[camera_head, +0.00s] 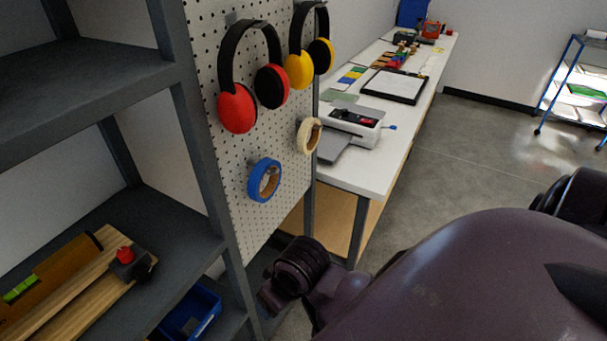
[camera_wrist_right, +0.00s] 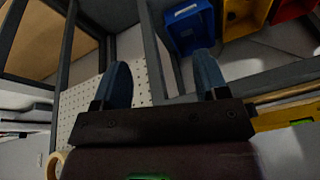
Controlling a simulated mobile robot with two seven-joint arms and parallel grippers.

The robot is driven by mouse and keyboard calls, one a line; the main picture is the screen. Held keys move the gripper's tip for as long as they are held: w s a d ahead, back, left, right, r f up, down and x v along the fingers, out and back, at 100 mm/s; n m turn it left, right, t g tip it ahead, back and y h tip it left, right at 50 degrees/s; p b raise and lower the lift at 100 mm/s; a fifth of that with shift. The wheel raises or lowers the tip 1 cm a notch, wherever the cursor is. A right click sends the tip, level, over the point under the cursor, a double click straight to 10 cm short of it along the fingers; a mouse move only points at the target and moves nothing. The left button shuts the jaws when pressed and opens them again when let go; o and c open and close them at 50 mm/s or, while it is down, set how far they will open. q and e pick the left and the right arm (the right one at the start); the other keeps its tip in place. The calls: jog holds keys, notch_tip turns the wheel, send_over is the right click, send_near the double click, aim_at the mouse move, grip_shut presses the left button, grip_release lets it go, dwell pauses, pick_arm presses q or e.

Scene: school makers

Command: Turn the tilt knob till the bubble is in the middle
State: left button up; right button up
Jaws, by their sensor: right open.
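The red tilt knob (camera_head: 125,255) sits on a dark block at the right end of a wooden board (camera_head: 75,285) on the grey shelf at lower left. A yellow-brown level (camera_head: 55,268) lies along the board with a bright green vial (camera_head: 20,289); the bubble is too small to place. My right gripper (camera_wrist_right: 162,75) shows in the right wrist view with two blue fingers apart and nothing between them. A yellow piece (camera_wrist_right: 290,117), perhaps the level, shows at that view's right edge; the knob does not show there. My left gripper is not in view.
Grey shelf posts (camera_head: 190,130) stand beside a pegboard (camera_head: 222,180) with earmuffs (camera_head: 238,108), blue tape (camera_head: 264,180) and cream tape (camera_head: 309,134). A blue bin (camera_head: 190,312) is on the shelf below.

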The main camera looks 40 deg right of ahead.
jog(key=shift+t+h, duration=0.5)
jog(key=shift+s+d+f, duration=0.2)
jog(key=shift+s+d, duration=0.7)
jog(key=shift+s+d+f, duration=0.2)
jog(key=shift+s+d, duration=0.65)
jog(key=shift+s, duration=0.05)
jog(key=shift+f, duration=0.1)
